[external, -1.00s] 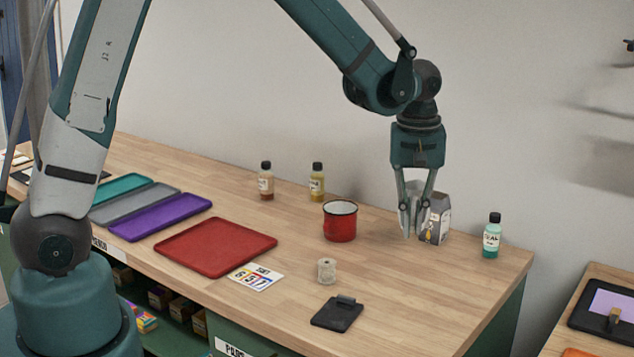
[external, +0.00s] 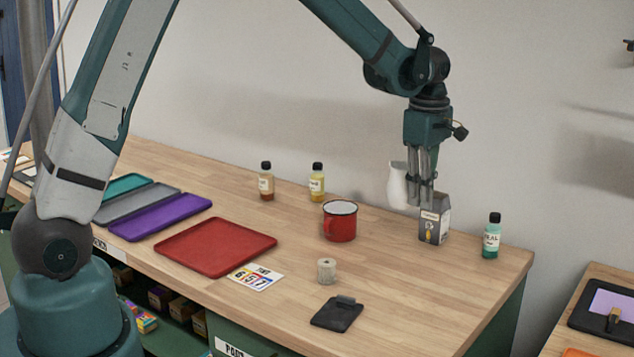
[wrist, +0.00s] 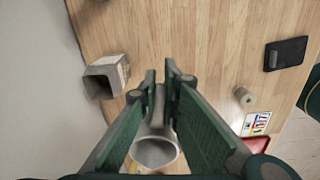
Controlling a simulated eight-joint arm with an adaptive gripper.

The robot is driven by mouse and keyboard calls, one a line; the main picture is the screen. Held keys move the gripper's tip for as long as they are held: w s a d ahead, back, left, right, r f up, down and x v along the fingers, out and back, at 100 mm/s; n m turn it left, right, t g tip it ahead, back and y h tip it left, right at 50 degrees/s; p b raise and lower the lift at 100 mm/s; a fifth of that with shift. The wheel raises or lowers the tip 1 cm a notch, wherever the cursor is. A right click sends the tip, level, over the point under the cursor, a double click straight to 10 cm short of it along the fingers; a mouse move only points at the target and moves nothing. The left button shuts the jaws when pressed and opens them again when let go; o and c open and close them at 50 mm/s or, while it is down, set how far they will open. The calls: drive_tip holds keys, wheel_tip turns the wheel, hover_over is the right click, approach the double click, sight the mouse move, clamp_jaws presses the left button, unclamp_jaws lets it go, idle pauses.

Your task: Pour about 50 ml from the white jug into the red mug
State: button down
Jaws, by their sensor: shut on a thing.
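The white jug (external: 397,187) is in my gripper (external: 421,200), roughly upright and apparently just above the bench. Its round open mouth (wrist: 153,153) faces the camera in the wrist view, between the fingers. My gripper (wrist: 161,85) is shut on the jug's near side; the exact grip is partly hidden by the fingers. The red mug (external: 340,222), with a dark rim, stands upright on the bench to the left of the jug, apart from it. I cannot make out the mug in the wrist view, nor the liquid level in either vessel.
A grey carton (external: 434,222) stands close beside my gripper; it also shows in the wrist view (wrist: 105,75). A teal bottle (external: 491,238) is right of it. Two small bottles (external: 317,183) stand behind the mug. A spool (external: 326,270) and red tray (external: 215,247) lie in front.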

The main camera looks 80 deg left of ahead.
drive_tip(key=w+a+n, duration=0.2)
drive_tip(key=a+n, duration=0.5)
drive_tip(key=a, duration=0.1)
drive_tip(key=shift+w+a+r+n, duration=0.15)
drive_tip(key=shift+w+r+n, duration=0.15)
drive_tip(key=shift+w+n, duration=0.1)
drive_tip(key=shift+s, duration=0.15)
drive_tip(key=s+a+t+h+b, duration=0.2)
drive_tip(key=s+t, duration=0.5)
drive_tip(key=t, duration=0.4)
drive_tip(key=shift+a+h+b, duration=0.15)
drive_tip(key=shift+h+b, duration=0.55)
drive_tip(key=shift+b, duration=0.5)
drive_tip(key=shift+s+r+t, duration=0.3)
drive_tip(key=shift+r+t, duration=0.15)
drive_tip(key=shift+t, duration=0.25)
drive_tip(key=shift+s+a+r+t+h+b, duration=0.15)
drive_tip(key=shift+s+r+t+h+b, duration=0.2)
drive_tip(key=shift+b, duration=0.1)
